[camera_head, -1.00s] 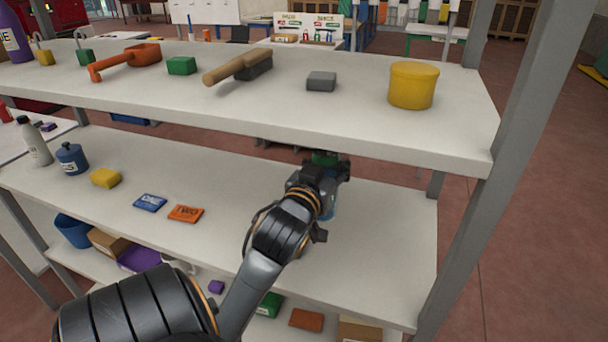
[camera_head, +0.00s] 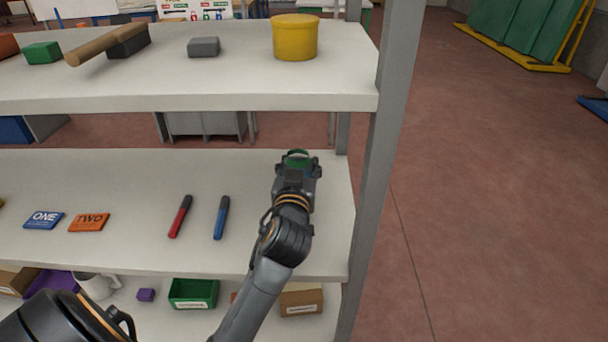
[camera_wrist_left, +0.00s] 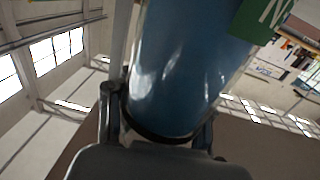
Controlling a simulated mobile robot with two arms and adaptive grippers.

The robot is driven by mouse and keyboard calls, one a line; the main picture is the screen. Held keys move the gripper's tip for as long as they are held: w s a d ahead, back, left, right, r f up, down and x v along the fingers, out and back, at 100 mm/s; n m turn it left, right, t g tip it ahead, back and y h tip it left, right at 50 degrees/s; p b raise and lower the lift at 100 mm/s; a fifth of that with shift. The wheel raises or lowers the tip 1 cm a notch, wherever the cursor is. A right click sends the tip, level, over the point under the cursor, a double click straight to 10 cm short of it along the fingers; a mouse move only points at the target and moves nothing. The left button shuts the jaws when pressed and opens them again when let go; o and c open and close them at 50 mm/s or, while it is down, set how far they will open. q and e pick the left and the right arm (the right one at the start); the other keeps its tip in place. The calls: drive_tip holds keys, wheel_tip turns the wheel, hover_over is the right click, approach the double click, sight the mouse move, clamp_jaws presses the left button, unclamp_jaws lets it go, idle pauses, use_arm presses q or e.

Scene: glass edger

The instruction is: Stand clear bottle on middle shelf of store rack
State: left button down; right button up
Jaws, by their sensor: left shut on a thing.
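My left gripper (camera_head: 298,168) is over the right end of the middle shelf (camera_head: 140,180), near the right post. The gripper hides most of the bottle in the head view. I cannot tell whether its base touches the shelf. My right gripper is not in view.
On the middle shelf lie a red marker (camera_head: 180,216), a blue marker (camera_head: 221,217), a blue card (camera_head: 44,220) and an orange card (camera_head: 89,222). The top shelf (camera_head: 200,82) overhangs behind, with a yellow tub (camera_head: 295,37). A grey post (camera_head: 378,170) stands close right.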

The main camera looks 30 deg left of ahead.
use_arm(q)
drive_tip(key=f, duration=0.4)
drive_tip(key=shift+w+d, duration=0.25)
drive_tip(key=shift+d, duration=0.1)
drive_tip(key=shift+f, duration=0.1)
drive_tip(key=c, duration=0.5)
unclamp_jaws()
